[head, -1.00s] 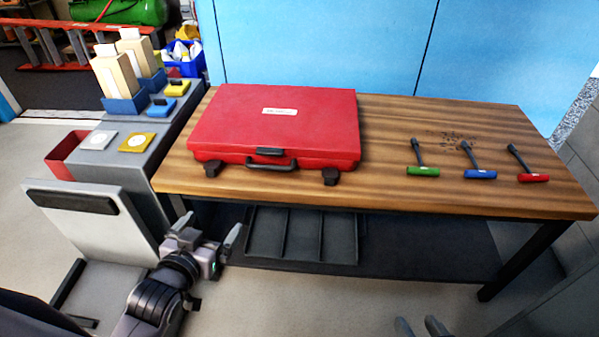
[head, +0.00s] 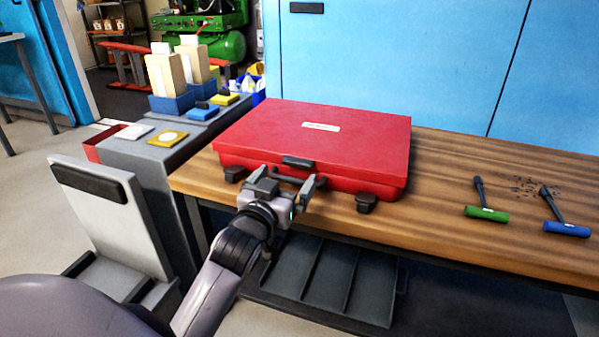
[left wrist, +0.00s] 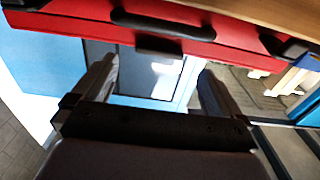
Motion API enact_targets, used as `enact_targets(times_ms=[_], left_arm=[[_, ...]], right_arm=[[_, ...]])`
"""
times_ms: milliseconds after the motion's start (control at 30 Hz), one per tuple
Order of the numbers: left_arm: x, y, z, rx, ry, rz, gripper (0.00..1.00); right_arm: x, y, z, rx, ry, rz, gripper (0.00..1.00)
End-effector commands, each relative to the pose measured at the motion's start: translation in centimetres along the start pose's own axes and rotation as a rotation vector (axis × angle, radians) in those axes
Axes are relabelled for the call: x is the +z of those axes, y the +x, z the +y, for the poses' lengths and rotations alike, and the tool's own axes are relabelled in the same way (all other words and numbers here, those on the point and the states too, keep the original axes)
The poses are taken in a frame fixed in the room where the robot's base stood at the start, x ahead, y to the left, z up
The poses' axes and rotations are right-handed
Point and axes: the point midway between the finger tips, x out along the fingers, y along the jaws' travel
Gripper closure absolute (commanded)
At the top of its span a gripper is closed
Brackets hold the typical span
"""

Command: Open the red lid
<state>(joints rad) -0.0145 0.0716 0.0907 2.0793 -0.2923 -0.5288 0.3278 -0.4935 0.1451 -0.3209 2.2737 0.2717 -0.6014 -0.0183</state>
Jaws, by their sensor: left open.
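The red case (head: 310,148) lies closed on the wooden table, its red lid (head: 330,130) down. A dark latch (head: 298,162) sits at the middle of the front edge, above a dark carry handle (head: 284,179). My left gripper (head: 293,183) is open and empty at the case's front, close to the handle and partly covering it. In the left wrist view the handle (left wrist: 162,24) and the case front show beyond the open fingers (left wrist: 158,85). I cannot tell whether a finger touches the case. My right gripper is not in view.
A grey cabinet (head: 150,165) with blue holders stands left. A dark tray (head: 325,280) is below the table.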

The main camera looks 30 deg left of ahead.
Motion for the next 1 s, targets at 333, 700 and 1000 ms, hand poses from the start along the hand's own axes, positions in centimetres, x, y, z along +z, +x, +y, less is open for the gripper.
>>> enact_targets(times_ms=[333,700,1000], left_arm=[[0.1,4.3,0.1,0.002,0.001,0.000,0.00],[0.1,5.4,0.1,0.002,0.000,-0.002,0.00],[0.1,5.4,0.1,0.001,0.001,-0.001,0.62]], right_arm=[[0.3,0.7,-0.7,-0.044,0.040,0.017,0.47],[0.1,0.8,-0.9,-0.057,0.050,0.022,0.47],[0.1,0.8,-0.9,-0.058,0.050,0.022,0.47]])
